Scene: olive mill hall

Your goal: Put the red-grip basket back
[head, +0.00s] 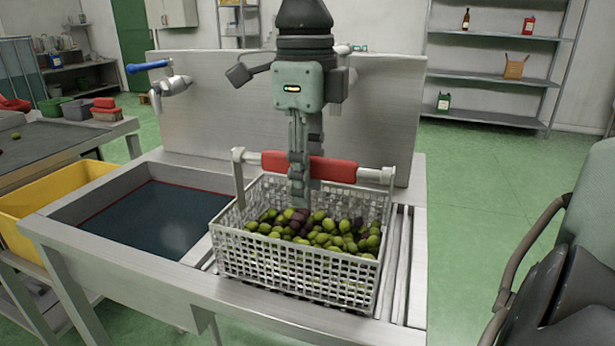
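The red-grip basket (295,272) is a white mesh basket full of green and dark olives (320,232). It stands on the right part of the metal sink bench, over a ribbed surface. Its handle is up, with the red grip (336,170) across the top. My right gripper (301,203) comes down from above at the middle of the grip. One finger passes in front of the grip and hides part of it. The fingertips reach below the grip, above the olives. The other finger is mostly hidden, so whether they close on the grip is unclear.
Left of the basket is a sink basin (155,218) with dark water or a dark bottom. A blue-handled tap (150,66) sticks out from the tall metal backsplash (220,110). A yellow crate (60,195) stands at the left. Ribbed bench (402,265) shows free right of the basket.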

